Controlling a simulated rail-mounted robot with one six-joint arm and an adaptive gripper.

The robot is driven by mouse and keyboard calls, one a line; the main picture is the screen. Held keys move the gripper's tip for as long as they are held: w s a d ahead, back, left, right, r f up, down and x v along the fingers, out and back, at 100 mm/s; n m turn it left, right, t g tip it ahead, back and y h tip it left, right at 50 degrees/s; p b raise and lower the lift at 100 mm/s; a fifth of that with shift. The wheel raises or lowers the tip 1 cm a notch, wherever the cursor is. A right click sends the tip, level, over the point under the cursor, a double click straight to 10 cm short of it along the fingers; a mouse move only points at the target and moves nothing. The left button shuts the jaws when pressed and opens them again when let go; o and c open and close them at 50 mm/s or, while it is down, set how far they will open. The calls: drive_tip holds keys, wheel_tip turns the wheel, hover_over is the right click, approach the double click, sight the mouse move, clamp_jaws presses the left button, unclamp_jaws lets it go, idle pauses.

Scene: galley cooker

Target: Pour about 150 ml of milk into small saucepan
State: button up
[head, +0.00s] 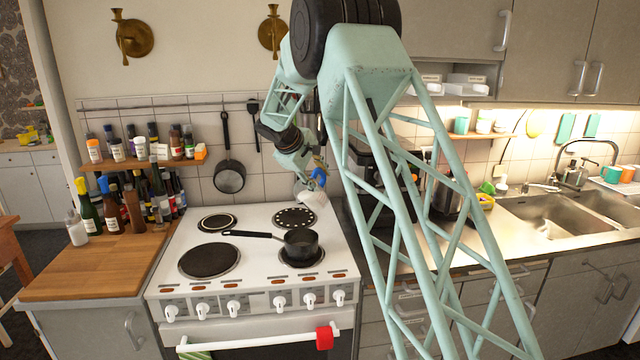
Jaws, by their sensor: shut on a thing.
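The small saucepan (300,246), dark with a long black handle pointing left, sits on the front right plate of the white cooker (258,262). Its inside looks dark and I cannot make out any contents. My gripper (317,180) is above and slightly right of the saucepan, towards the back of the cooker. It is shut on a small white container (313,206), which appears tilted; I cannot read a label or confirm that it is the milk. The fingers are small and partly hidden. No stream of liquid shows.
A dark pan (229,177) hangs on the tiled wall. Bottles and spice jars crowd the shelf (140,163) and wooden counter (95,262) at left. A kettle (446,193) stands right, partly behind my arm. The other hotplates are clear.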

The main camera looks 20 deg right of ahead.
drive_tip(key=shift+r+b, duration=0.2)
drive_tip(key=shift+b, duration=1)
drive_tip(key=shift+s+t+h+b, duration=0.1)
drive_tip(key=shift+t+h+b, duration=0.2)
drive_tip(key=shift+b, duration=0.6)
drive_tip(key=shift+s+a+r+t+h+b, duration=0.2)
drive_tip(key=shift+t+h+b, duration=0.15)
drive_tip(key=shift+b, duration=2.05)
drive_tip(key=shift+s+a+r+t+h, duration=0.1)
drive_tip(key=shift+a+t+h, duration=0.15)
drive_tip(key=shift+h, duration=0.2)
idle(3.0)
